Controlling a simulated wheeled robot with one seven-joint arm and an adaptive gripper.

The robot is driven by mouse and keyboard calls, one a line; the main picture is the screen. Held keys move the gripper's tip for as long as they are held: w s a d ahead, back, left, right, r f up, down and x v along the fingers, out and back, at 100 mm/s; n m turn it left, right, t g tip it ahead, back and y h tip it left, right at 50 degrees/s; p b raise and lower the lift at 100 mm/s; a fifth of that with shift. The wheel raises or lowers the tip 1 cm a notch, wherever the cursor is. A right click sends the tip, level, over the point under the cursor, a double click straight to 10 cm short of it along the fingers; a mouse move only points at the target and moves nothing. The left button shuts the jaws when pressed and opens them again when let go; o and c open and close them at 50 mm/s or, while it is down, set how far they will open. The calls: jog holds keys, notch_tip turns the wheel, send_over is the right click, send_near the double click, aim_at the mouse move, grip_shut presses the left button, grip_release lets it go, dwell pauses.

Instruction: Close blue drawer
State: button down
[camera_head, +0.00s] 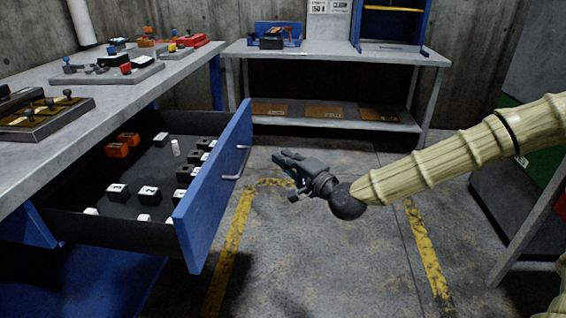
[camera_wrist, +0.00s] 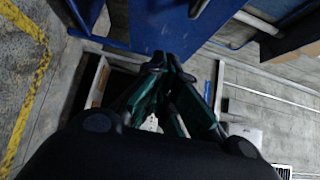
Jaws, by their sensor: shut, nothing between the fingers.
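The blue drawer (camera_head: 215,190) is pulled well out from under the left workbench. Its inside shows dark, with several white, black and orange blocks in it. A metal handle (camera_head: 233,176) is on its front face. My gripper (camera_head: 279,157) is shut and empty, to the right of the drawer front and pointing toward it. A gap of floor shows between them in the head view. In the wrist view the closed fingertips (camera_wrist: 160,62) point at a blue surface, likely the drawer front; contact cannot be told there.
The left workbench (camera_head: 180,62) carries several trays of small parts. A second bench (camera_head: 345,55) with a lower shelf stands at the back. Yellow lines (camera_head: 425,245) mark the concrete floor, which is clear in front of the drawer. A dark machine stands at the right.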

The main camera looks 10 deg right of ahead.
jog(key=b, duration=0.2)
send_near(245, 140)
jog(key=w, duration=0.3)
jog(key=shift+w+a+b, duration=0.2)
jog(key=shift+a+b, duration=0.05)
jog(key=shift+a, duration=0.25)
jog(key=shift+w+a+b, duration=0.2)
jog(key=shift+a+b, duration=0.05)
jog(key=shift+a, duration=0.25)
